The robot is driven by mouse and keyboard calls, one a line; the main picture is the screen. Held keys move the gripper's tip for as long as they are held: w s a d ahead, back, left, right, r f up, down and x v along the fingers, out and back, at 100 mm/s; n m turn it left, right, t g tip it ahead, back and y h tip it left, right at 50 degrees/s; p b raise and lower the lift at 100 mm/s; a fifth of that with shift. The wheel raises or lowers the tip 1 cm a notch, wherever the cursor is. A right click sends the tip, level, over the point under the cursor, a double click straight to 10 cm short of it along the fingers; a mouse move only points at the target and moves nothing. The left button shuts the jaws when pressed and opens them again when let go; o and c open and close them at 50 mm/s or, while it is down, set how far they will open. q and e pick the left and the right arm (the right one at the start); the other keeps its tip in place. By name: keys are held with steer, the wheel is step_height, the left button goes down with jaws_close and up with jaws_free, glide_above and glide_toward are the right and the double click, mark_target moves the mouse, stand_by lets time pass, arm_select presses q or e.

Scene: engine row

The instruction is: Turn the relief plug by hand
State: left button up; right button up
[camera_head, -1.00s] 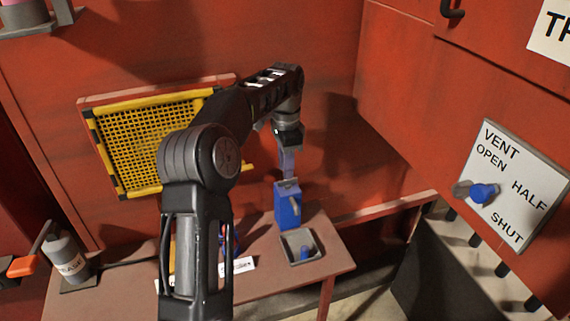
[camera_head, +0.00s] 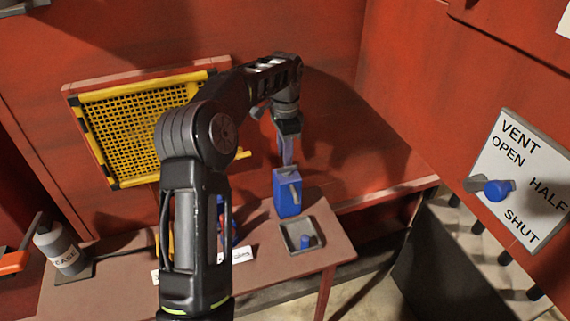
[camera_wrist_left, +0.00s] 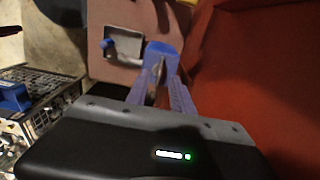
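No part is labelled as the relief plug, and I cannot tell which one it is. A blue box (camera_head: 281,201) with a pale lever on its front stands on the brown table, and shows in the left wrist view (camera_wrist_left: 165,49). My left gripper (camera_head: 288,160) points down just above the box. In the left wrist view its two bluish fingers show a gap between them, with nothing clearly held. Whether the fingertips touch the box is unclear. My right gripper is not in view.
A vent plate (camera_head: 519,144) with a blue-tipped handle (camera_head: 497,190) is on the right wall, marked open, half and shut. A yellow mesh panel (camera_head: 128,142) is on the back wall. A grey bottle (camera_head: 58,246) stands at left. My left arm hides part of the table (camera_head: 331,256).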

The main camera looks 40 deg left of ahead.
mark_target(287, 170)
arm_select(q)
steer(key=shift+f+p, duration=0.4)
steer(key=shift+f, duration=1.75)
steer(key=shift+c, duration=0.5)
jaws_close()
